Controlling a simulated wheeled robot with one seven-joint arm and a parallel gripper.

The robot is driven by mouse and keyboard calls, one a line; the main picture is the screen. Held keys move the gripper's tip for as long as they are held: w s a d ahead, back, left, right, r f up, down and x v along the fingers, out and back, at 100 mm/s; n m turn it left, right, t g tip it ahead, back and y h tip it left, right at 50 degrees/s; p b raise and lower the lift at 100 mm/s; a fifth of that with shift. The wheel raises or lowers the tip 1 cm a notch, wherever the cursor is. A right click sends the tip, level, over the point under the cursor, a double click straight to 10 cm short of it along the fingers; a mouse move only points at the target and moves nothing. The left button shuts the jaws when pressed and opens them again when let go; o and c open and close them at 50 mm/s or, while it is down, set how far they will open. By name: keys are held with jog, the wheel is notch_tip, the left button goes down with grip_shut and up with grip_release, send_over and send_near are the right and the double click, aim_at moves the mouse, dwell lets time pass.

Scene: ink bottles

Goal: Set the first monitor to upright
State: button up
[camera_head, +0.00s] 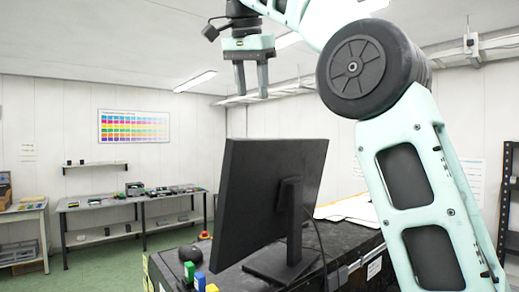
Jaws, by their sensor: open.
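One black monitor (246,194) shows in the head view, seen from behind. It stands on its stand on a dark workbench (348,250), and its panel looks tilted. The stand's base (278,266) rests on the bench top. A cable hangs behind the stand. My gripper (251,92) is up above the monitor's top edge, fingers pointing down. The two fingers are apart with nothing between them. The monitor's screen side is hidden from view.
Small yellow, blue and green blocks (199,282) and a dark round object (189,254) are at the bench's front left. White sheets (352,208) lie behind the monitor. Tables (130,203) stand along the far wall. Green floor (110,262) is open at left.

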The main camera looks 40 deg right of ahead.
aim_at(257, 139)
jog(key=x, duration=1.6)
jog(key=shift+f, duration=0.1)
grip_shut()
jog(key=shift+s+b, duration=0.1)
jog(key=shift+b, duration=0.2)
